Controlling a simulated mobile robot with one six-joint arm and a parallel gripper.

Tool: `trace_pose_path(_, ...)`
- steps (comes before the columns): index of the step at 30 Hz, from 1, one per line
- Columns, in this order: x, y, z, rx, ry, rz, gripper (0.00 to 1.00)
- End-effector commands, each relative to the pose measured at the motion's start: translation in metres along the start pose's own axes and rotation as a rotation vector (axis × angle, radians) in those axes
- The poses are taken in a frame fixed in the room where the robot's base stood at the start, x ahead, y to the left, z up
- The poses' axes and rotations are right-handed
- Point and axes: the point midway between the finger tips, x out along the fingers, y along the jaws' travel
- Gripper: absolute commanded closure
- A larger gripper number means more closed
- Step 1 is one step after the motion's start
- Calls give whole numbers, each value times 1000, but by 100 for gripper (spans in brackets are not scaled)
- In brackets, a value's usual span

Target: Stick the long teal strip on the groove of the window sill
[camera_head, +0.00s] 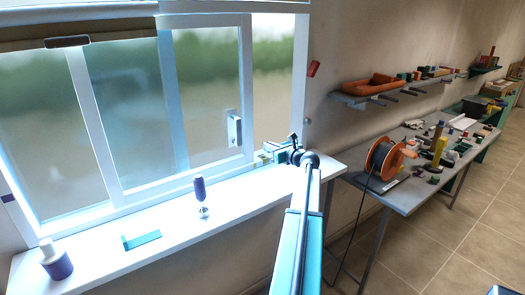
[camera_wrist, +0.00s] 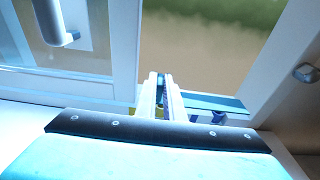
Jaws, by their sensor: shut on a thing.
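My gripper (camera_head: 270,153) is at the far right end of the white window sill (camera_head: 105,252), close to the window frame. In the wrist view its two pale fingers (camera_wrist: 164,80) are close together. A long teal strip (camera_wrist: 215,102) runs from the fingers to the right, along the foot of the window frame; my gripper appears shut on it. Its left part is hidden by the fingers, and I cannot tell if it lies in the groove. A shorter teal piece (camera_head: 142,241) lies on the sill further left.
A purple-handled tool (camera_head: 200,190) stands upright mid-sill, and a purple and white bottle (camera_head: 56,263) stands at the left end. Small yellowish items (camera_head: 262,157) lie near my gripper. A window handle (camera_head: 234,128) juts out. A table with an orange cable reel (camera_head: 388,158) is to the right.

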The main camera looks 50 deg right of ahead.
Motion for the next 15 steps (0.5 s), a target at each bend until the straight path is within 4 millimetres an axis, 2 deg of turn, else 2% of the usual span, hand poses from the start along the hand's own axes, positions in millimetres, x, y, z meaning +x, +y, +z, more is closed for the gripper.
trace_pose_path(15, 5, 11, 2, -2, 0, 12, 100)
